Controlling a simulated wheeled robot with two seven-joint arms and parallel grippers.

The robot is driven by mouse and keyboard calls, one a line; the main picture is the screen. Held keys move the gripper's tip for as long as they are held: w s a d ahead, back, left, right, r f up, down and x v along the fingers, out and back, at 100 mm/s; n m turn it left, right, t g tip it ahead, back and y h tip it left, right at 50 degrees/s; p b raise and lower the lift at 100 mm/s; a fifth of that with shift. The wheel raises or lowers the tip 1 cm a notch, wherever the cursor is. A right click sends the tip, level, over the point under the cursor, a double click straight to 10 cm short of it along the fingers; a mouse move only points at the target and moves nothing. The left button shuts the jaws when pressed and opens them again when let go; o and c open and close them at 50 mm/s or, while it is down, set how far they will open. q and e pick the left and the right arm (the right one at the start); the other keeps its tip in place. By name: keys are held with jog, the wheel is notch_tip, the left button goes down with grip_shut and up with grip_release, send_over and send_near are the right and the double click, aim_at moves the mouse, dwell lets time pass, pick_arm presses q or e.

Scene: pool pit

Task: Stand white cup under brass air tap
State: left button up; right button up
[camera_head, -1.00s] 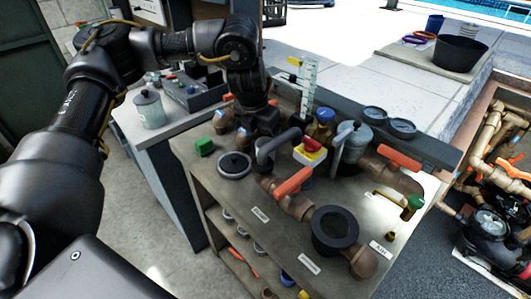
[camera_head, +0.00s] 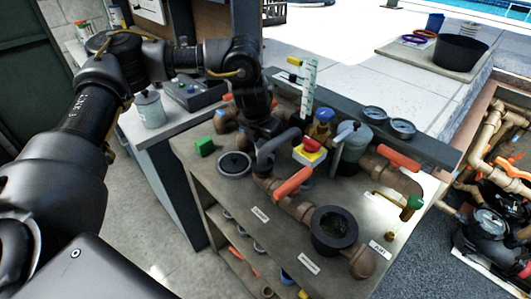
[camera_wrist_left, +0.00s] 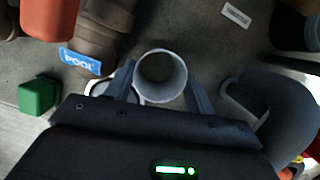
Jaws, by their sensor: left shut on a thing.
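The white cup (camera_wrist_left: 161,72) shows in the left wrist view, its round open mouth facing the camera, between the two fingers of my left gripper (camera_wrist_left: 163,88). The gripper is shut on it. In the head view my left gripper (camera_head: 264,130) is over the back middle of the bench, and its black body hides the cup. The brass air tap (camera_head: 412,207), with a green handle, is at the bench's right end, above the AIR label (camera_head: 380,248). The gripper is well to the left of the tap. My right gripper is not in view.
A grey curved pipe (camera_head: 278,145), orange-handled valves (camera_head: 294,184) and a red-and-yellow stop button (camera_head: 311,148) stand between gripper and tap. A dark round pot (camera_head: 334,228) is at the front. A green block (camera_head: 204,147) lies at left.

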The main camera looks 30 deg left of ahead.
pick_arm(q)
jog(key=shift+r, duration=0.1)
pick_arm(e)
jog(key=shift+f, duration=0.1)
